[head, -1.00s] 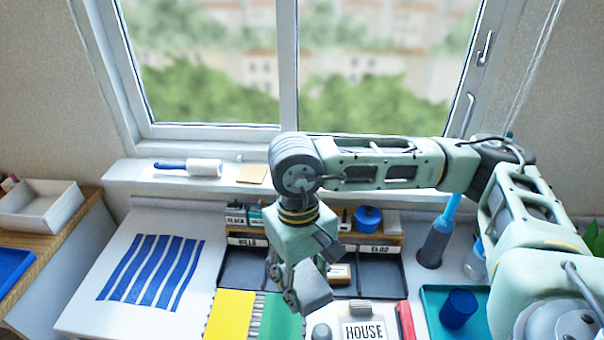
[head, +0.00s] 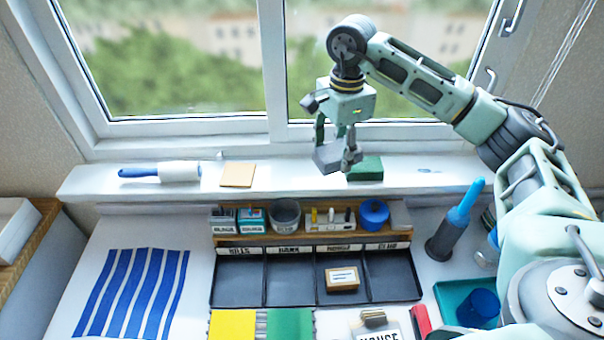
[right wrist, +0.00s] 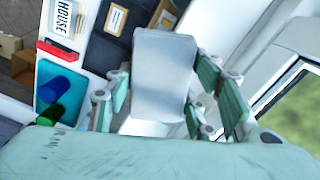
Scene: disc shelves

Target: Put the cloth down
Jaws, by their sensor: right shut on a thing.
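My right gripper (head: 338,148) is shut on a grey cloth (head: 328,160), held in front of the window, seemingly over the windowsill (head: 290,178). In the right wrist view the cloth (right wrist: 165,75) is a pale grey, rounded, flat shape between the green fingers, with its lower end hidden by my gripper's body. In the head view a dark green block (head: 367,169) lies on the sill just right of and below the cloth. I cannot tell whether the cloth touches the sill. My left gripper is not in view.
On the sill's left are a blue-handled roller (head: 178,171) and a tan square (head: 238,175). A blue-striped sheet (head: 135,290) lies left.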

